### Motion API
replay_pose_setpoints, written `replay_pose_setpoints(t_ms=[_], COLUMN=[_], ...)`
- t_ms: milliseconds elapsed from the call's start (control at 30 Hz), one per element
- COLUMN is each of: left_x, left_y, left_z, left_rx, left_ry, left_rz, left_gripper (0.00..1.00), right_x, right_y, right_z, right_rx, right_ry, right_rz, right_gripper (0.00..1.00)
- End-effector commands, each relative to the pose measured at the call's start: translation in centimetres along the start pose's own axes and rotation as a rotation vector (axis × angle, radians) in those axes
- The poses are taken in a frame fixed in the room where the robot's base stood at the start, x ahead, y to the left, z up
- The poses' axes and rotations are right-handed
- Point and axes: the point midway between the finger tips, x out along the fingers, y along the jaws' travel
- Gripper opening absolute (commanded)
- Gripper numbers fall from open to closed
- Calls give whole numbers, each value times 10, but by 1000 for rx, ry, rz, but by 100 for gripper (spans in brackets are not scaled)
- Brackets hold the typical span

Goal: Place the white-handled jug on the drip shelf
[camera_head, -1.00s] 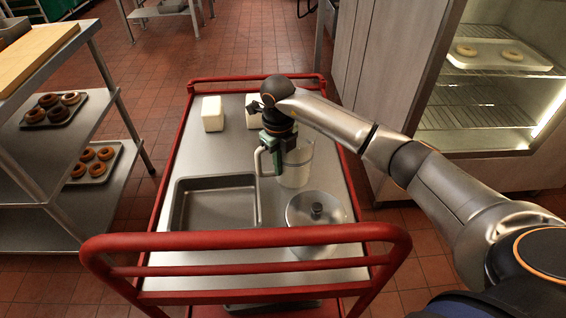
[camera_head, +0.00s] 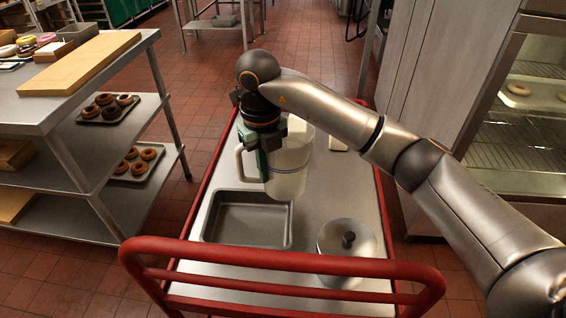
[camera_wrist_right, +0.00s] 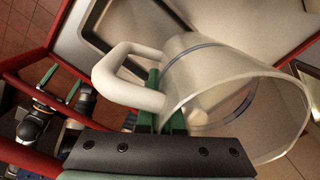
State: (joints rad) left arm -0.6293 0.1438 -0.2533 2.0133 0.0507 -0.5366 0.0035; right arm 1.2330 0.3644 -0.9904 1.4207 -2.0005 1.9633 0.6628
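The jug (camera_head: 289,168) is clear, with a white handle (camera_head: 240,163), and looks upright above the trolley in the head view. My right gripper (camera_head: 262,165) is shut on the handle, its green fingers beside the jug wall. The wrist view shows the handle (camera_wrist_right: 128,72) at the green fingers (camera_wrist_right: 163,105) and the jug's open mouth (camera_wrist_right: 240,115). My left gripper (camera_wrist_right: 61,81) shows small at the left of the wrist view, its green fingers apart and seemingly empty. I cannot tell which surface is the drip shelf.
The red-railed trolley (camera_head: 215,283) carries an empty metal pan (camera_head: 248,218) and a lidded pot (camera_head: 347,250). A white block stands behind the jug, partly hidden. At left, a steel rack (camera_head: 60,115) holds a wooden board (camera_head: 82,62) and doughnut trays (camera_head: 108,108). A glass cabinet (camera_head: 530,125) stands right.

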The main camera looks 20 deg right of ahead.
Motion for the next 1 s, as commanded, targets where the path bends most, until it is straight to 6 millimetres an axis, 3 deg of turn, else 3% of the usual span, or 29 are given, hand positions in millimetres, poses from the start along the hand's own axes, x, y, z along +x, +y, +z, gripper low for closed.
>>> replay_pose_setpoints(t_ms=[233,367,1000], left_x=[0,0,0], left_y=[0,0,0], left_z=[-2,-2,-2], left_rx=[1,1,0], left_ry=[3,4,4], left_rz=[1,1,1], left_gripper=[100,100,100], right_x=[-4,-5,-4], right_y=[8,6,-22], right_z=[0,-2,-34], right_rx=[-16,-116,-1277], right_ry=[-1,-6,-38], right_rz=[0,0,-4], right_gripper=[0,0,0])
